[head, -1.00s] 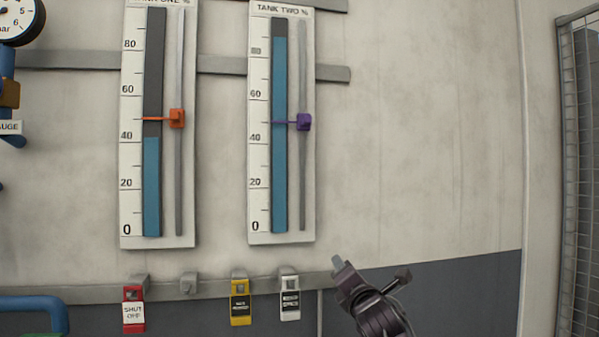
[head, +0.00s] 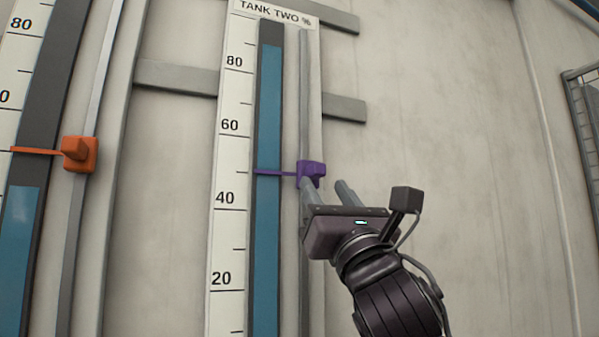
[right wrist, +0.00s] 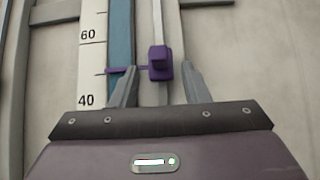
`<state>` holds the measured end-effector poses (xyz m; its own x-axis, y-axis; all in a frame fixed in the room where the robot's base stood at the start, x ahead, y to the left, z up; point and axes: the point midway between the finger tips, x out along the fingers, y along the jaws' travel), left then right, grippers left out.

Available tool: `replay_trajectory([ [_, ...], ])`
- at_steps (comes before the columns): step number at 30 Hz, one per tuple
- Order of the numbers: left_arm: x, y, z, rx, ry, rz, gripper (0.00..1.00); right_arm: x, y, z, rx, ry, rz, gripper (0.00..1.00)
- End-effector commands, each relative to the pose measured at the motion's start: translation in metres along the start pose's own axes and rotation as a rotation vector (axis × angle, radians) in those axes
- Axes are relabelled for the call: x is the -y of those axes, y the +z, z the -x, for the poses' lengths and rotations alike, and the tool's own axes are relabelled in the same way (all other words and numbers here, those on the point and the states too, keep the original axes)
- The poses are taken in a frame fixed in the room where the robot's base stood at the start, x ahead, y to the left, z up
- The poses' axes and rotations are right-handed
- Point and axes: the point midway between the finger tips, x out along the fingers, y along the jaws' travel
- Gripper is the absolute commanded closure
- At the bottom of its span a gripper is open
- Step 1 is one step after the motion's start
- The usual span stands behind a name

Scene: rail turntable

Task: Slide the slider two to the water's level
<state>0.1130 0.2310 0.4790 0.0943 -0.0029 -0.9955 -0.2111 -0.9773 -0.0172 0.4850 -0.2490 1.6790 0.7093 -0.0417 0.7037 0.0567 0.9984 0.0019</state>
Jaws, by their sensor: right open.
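The blue water column (head: 268,110) tops out a little above the 80 mark, well above the pointer. My right gripper (head: 324,184) is open just below and in front of the slider. In the right wrist view the slider (right wrist: 160,62) shows between the two finger tips, without a visible grip. I cannot tell whether a finger touches it. My left gripper is not in view.
The TANK ONE gauge with its orange slider (head: 80,153) is at the left, its pointer above that tank's water top. Grey horizontal rails (head: 175,77) run along the wall behind the gauges. The wall to the right is bare up to a mesh frame (head: 585,125).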

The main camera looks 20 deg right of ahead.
Motion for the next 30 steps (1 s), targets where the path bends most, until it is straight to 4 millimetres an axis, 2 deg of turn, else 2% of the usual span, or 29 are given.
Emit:
replay_trajectory([
  [1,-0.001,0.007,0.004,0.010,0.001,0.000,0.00,0.000,0.003,-0.005,0.002,0.001,0.004,0.58],
  [4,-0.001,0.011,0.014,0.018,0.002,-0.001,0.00,-0.001,0.005,-0.018,0.002,0.002,0.001,0.58],
  [9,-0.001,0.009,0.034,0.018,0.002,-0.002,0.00,-0.001,0.005,-0.048,0.000,0.000,0.001,0.58],
  [15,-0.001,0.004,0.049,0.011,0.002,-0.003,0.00,-0.001,0.004,-0.071,0.001,0.001,0.001,0.58],
  [26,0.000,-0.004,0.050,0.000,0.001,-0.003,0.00,-0.001,0.001,-0.076,0.002,0.001,0.002,0.58],
  [30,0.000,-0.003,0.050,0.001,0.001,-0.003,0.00,-0.001,0.001,-0.076,0.002,0.001,0.002,0.74],
])
